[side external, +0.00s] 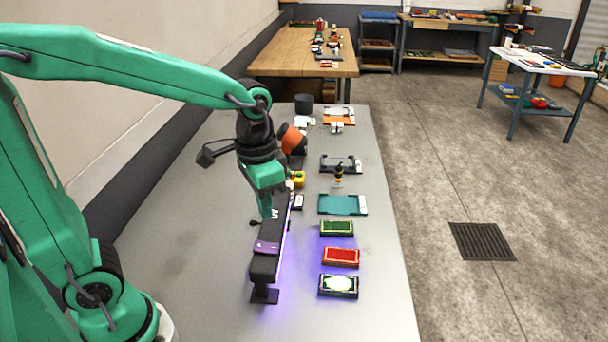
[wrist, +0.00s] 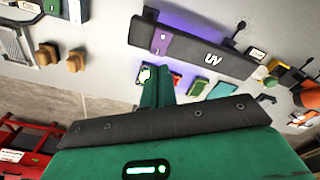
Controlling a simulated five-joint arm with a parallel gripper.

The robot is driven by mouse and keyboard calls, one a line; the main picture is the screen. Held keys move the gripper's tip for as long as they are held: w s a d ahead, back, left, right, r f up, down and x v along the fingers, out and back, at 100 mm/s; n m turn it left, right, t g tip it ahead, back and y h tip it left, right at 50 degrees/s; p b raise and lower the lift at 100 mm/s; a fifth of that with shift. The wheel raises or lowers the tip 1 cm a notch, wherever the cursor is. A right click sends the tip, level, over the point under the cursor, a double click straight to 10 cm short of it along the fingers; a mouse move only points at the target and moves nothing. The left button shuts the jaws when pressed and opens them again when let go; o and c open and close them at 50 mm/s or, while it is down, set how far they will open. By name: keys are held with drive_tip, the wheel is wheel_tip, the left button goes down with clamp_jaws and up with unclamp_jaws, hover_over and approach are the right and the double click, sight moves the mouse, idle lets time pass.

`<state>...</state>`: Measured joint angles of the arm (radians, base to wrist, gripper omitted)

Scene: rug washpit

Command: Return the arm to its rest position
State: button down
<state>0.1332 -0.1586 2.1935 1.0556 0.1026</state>
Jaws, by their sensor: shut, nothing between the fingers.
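My arm is green with black joints and reaches over the grey metal table (side external: 190,245) from the left. My gripper (side external: 265,212) points down beside the black UV lamp bar (side external: 265,265). Its green fingers are together with nothing between them. In the side view, whether they touch the bar cannot be told. In the wrist view the closed fingers (wrist: 158,88) show in front of the bar (wrist: 200,52), which has a purple band and white UV letters. A violet glow spreads along the bar's edge.
A row of small trays lies right of the bar: a teal tray (side external: 342,211), then green (side external: 337,228), red (side external: 341,257) and pale-oval (side external: 338,286) blocks. An orange cylinder (side external: 293,138) stands farther back. The table's left part is clear. A wooden bench (side external: 275,67) stands behind.

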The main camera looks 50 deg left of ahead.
drive_tip(key=s+a+r+n+t, duration=0.2)
drive_tip(key=s+a+r+t, duration=0.2)
drive_tip(key=s, duration=0.3)
drive_tip(key=shift+s+r+n+t, duration=0.3)
drive_tip(key=shift+t, duration=0.2)
